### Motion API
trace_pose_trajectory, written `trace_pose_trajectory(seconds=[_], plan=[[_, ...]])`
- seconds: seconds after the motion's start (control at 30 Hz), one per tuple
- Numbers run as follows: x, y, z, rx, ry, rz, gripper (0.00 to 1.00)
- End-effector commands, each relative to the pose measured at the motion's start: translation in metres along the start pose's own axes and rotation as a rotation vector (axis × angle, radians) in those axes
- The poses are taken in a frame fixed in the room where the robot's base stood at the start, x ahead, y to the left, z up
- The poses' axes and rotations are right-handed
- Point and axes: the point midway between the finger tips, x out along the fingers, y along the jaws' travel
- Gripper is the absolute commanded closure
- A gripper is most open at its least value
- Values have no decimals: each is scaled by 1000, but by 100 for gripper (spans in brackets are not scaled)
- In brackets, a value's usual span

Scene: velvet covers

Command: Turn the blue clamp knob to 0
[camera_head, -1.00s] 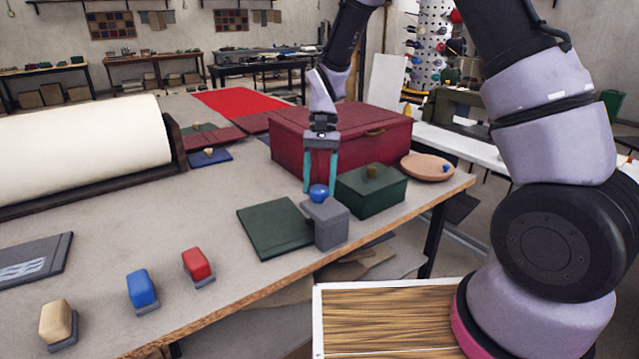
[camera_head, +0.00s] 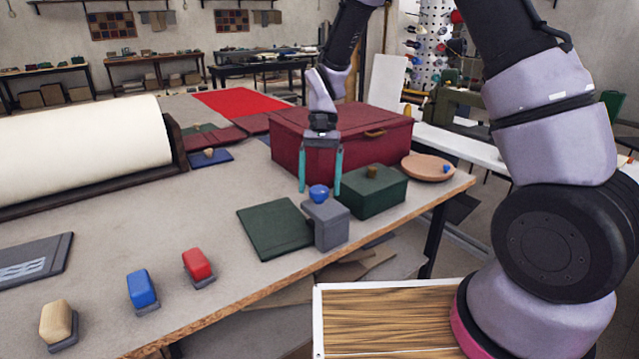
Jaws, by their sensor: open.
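The blue clamp knob (camera_head: 318,193) is a small round knob on top of a grey clamp block (camera_head: 331,229) near the table's front edge. No number or mark on the knob is readable. My gripper (camera_head: 320,188) is open and points down, its two teal fingers apart on the left and right of the knob. The fingertips are about level with the knob, and a gap shows on each side.
A dark green box (camera_head: 372,193) stands right of the clamp. A flat green cover (camera_head: 274,229) lies to its left, and a large dark red box (camera_head: 342,140) stands behind. Red (camera_head: 198,264) and blue (camera_head: 142,288) blocks sit front left.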

Motion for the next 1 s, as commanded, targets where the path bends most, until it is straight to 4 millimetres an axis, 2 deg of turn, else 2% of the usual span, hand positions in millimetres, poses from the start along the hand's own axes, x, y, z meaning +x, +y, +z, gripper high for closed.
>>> trace_pose_trajectory(seconds=[0.17, 0.4, 0.53, 0.7, 1.0], plan=[[-26, 0, -1, 0, 4, -3, 12], [-75, -1, -1, -1, 5, -4, 12], [-93, 0, -1, 0, 3, -3, 12], [-105, 0, 0, -1, 3, -2, 12], [-106, 0, 0, 0, 2, -1, 12]])
